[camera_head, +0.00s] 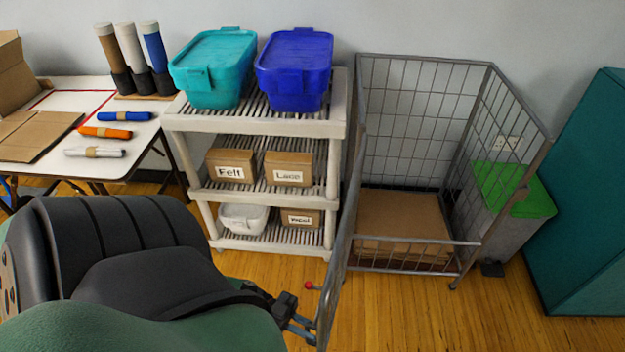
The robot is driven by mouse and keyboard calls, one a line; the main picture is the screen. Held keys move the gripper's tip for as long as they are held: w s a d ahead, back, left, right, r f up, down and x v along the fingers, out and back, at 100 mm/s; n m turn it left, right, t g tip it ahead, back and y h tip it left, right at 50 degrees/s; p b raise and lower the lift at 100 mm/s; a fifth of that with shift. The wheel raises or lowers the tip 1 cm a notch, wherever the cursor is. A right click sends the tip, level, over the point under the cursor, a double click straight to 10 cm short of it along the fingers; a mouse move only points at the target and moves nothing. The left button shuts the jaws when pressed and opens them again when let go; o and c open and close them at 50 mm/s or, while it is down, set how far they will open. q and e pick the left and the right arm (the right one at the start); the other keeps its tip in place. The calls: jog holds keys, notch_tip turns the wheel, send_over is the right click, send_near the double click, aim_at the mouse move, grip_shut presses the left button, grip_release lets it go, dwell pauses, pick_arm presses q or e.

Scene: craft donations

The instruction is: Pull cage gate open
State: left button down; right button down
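The grey wire cage (420,110) stands right of the shelf, its front open above a low bar. Its gate (338,255) shows nearly edge-on at the cage's left front side, swung out toward me. A small red knob (309,285) sits beside the gate. My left gripper (308,329) is at the gate's near edge, low in the picture. Its fingertips overlap the gate frame, and I cannot tell whether they are closed on it. My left arm hides much of the lower left. My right gripper is not in view.
A white shelf (255,124) with bins and labelled boxes stands close left of the gate. Flat cardboard (400,215) lies in the cage. A green-lidded bin (510,190) and teal panel (590,200) stand right. Wooden floor (400,315) is clear in front.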

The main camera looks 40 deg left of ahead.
pick_arm(q)
jog(key=shift+f, duration=0.15)
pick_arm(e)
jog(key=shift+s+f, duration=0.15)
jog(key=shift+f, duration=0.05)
pick_arm(q)
jog(key=c, duration=1.5)
grip_release()
jog(key=shift+c, duration=0.2)
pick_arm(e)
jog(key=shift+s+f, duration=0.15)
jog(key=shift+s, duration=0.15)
